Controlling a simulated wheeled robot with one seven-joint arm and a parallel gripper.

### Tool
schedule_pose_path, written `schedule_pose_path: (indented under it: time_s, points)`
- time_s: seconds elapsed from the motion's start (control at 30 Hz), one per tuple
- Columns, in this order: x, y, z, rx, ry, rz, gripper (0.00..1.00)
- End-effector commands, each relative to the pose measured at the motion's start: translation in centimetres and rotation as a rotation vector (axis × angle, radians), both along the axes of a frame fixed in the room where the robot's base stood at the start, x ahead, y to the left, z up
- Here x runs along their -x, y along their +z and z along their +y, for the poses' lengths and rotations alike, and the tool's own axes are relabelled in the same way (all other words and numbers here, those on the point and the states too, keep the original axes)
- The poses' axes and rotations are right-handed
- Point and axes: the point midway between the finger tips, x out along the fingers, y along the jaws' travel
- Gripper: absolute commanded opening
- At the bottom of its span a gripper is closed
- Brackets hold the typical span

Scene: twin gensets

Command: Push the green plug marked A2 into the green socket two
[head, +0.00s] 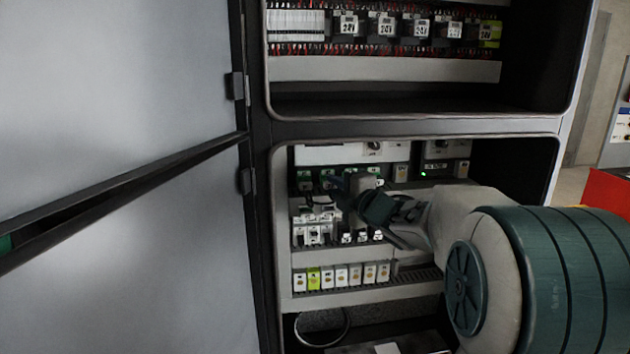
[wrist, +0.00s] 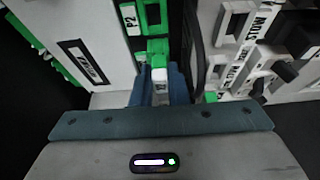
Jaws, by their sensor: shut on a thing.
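My gripper (wrist: 159,72) is shut on a small plug (wrist: 160,88); a white face with a dark mark, too small to read surely, shows between the blue fingers. Green (wrist: 157,48) shows just ahead of the fingertips; I cannot tell where plug ends and socket begins. A green socket (wrist: 152,14) beside a white P2 label (wrist: 129,18) lies straight ahead in the wrist view. In the head view my gripper (head: 345,190) is at the upper row of the lower cabinet bay, and it hides the plug. A green socket (head: 304,180) shows left of it.
White holders marked STOW (wrist: 262,22) stand close on the right in the wrist view. A row of white modules with one yellow-green (head: 313,279) sits below my gripper. The open cabinet door (head: 120,120) is at left. Bay walls frame my arm.

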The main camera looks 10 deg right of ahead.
Motion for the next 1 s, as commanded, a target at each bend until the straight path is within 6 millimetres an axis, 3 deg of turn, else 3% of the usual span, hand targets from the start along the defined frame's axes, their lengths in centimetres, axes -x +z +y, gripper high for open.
schedule_pose_path:
  time_s: [0.4,0.43,0.5,0.83,1.0]
  points:
    - [-0.3,0.0,0.0,0.0,0.0,-0.001,0.0]
    - [-0.3,0.0,0.0,0.001,0.0,-0.001,0.22]
    - [-0.3,0.0,0.0,0.0,0.0,-0.001,0.39]
    - [0.0,0.0,-0.1,0.001,-0.001,0.0,0.39]
    - [1.7,0.0,-1.0,0.001,-0.004,-0.001,0.39]
